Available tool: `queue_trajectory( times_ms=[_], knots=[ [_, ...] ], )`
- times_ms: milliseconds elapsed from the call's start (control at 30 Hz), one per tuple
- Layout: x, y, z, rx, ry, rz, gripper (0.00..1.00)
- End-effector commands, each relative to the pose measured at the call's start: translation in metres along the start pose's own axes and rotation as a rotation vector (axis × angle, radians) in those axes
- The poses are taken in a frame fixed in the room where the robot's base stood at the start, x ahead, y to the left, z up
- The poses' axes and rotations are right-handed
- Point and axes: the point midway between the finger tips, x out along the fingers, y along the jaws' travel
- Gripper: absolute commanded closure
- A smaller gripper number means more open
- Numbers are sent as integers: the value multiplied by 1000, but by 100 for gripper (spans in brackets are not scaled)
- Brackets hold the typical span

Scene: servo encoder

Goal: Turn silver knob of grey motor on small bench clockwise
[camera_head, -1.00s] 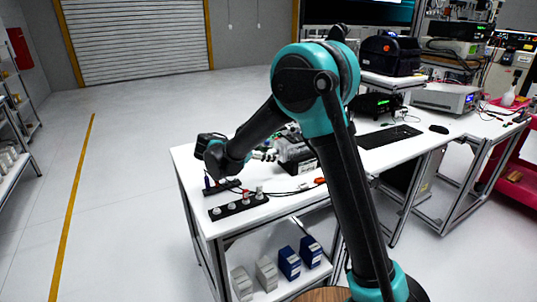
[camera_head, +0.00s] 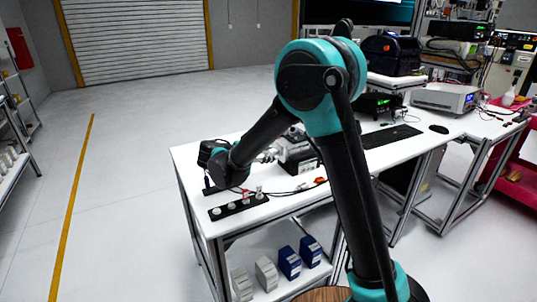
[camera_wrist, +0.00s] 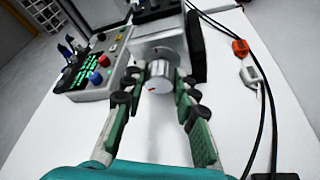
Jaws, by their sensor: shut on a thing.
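The silver knob (camera_wrist: 160,77) faces the camera in the wrist view, on the front of the grey motor (camera_wrist: 164,45). A small red mark shows on the knob's face. My gripper (camera_wrist: 163,82) has one green-padded finger on each side of the knob and is shut on it. In the head view, my arm hides the knob and part of the motor. The white bench (camera_head: 290,203) bears them.
A control box (camera_wrist: 95,65) with red and blue knobs stands left of the motor. Black cables (camera_wrist: 262,95) and orange and white connectors (camera_wrist: 240,48) lie to the right. A black strip with several small knobs (camera_head: 238,207) lies near the bench's front edge.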

Motion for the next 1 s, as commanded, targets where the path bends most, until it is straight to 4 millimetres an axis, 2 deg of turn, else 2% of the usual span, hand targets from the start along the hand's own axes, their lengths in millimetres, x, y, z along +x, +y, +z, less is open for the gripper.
queue_trajectory(
  times_ms=[1000],
  knots=[
    [1,-6,-3,863,0,358,100]
  ],
)
